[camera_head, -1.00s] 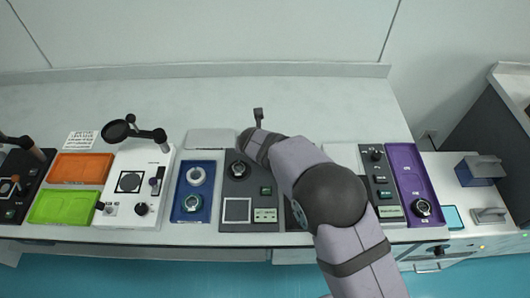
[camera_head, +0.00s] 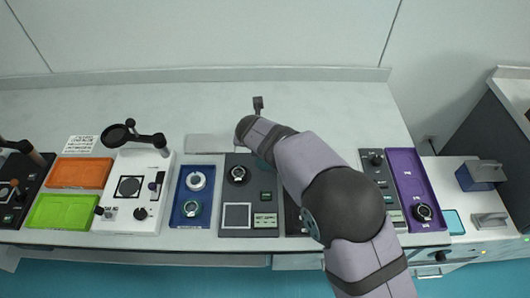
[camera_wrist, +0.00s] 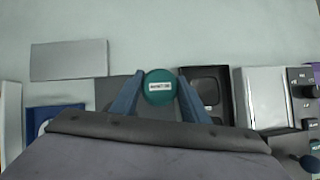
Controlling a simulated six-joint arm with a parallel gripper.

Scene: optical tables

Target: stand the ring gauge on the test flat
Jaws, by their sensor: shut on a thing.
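My gripper (camera_wrist: 158,98) is shut on a round green piece (camera_wrist: 159,78) with a white label across its face. No hole shows in it, so I cannot tell from this view whether it is the ring gauge. In the head view my arm hides the fingers and nearly all of the held piece. A grey instrument (camera_head: 265,172) lies just left of my arm, with a pale-framed square plate (camera_head: 237,215) at its front and a round dark knob-like part at its back. I cannot tell for certain whether this plate is the test flat.
A purple tray (camera_head: 405,172) holds a dark round piece (camera_head: 423,213). A light grey plate (camera_head: 208,143) lies behind the blue tray. The counter's back strip is mostly clear.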

